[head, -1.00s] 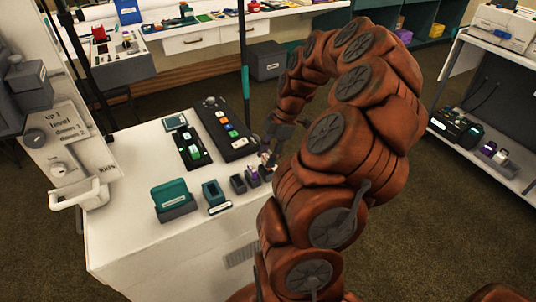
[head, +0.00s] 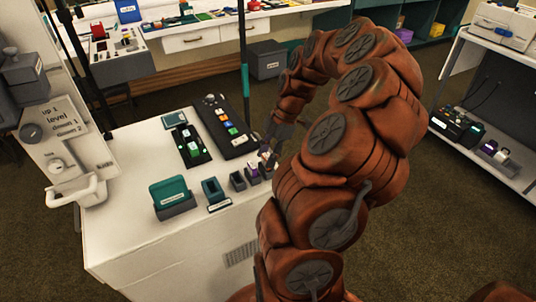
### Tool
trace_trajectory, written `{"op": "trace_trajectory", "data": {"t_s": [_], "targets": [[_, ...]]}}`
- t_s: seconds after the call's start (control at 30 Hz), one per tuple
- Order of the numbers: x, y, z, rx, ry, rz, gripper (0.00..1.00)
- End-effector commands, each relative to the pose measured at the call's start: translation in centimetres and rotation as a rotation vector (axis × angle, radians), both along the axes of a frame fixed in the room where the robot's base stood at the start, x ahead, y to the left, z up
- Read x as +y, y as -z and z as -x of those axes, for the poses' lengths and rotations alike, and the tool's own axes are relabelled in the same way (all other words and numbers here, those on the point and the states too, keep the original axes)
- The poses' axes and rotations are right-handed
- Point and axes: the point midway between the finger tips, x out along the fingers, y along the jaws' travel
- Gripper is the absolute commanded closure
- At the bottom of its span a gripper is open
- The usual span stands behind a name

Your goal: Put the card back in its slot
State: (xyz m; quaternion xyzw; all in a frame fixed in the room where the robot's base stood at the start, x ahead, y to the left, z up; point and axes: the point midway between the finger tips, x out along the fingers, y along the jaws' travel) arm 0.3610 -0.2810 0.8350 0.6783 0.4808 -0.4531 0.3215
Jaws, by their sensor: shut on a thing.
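My gripper (head: 270,147) is small and dark at the end of my brown arm, low over the right edge of the white cabinet. It is shut on a small pale thing (head: 265,156), partly hidden by the fingers; I cannot tell for sure that it is the card. Just below it stands a row of small grey holders: one at the left (head: 237,181), and one with purple in it (head: 253,175). The one at the right end is partly hidden by the gripper. I cannot tell whether the held thing touches it.
A teal-backed grey box (head: 173,205) and a teal frame-like holder (head: 212,190) stand left of the row. A black panel with coloured buttons (head: 226,125) and a black device with green lights (head: 190,146) lie behind. The cabinet's front top (head: 150,245) is clear.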

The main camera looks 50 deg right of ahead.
Motion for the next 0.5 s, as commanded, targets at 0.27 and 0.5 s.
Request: {"op": "trace_trajectory", "data": {"t_s": [0.27, 0.5], "targets": [[0.00, 0.75, -0.02, 0.000, 0.000, 0.000, 0.97], [0.00, 0.70, -0.01, 0.000, 0.000, 0.000, 0.97]]}}
